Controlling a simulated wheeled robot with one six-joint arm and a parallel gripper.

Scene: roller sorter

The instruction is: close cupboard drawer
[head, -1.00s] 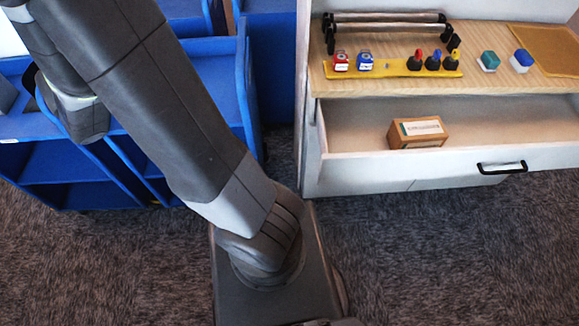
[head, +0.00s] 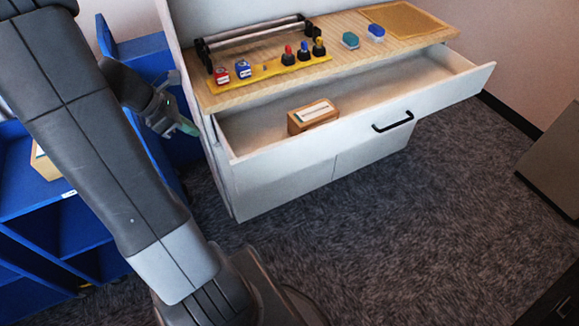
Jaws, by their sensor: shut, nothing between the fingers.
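The white cupboard drawer (head: 440,103) is pulled open at the middle of the head view. Its black bar handle (head: 393,122) is on the front panel. A small wooden box with a white label (head: 313,116) sits inside the drawer, toward its left end. My gripper (head: 188,127) is left of the drawer, beside the cupboard's left side, and apart from the handle. Its fingers are small in the view; it is shut and empty.
The cupboard's wooden top (head: 428,27) bears a yellow strip (head: 278,71) with stamps, a black rack (head: 256,38) and small blocks. Blue shelving (head: 40,210) stands at the left. A grey cabinet (head: 556,160) is at the right. Carpet (head: 430,210) before the drawer is clear.

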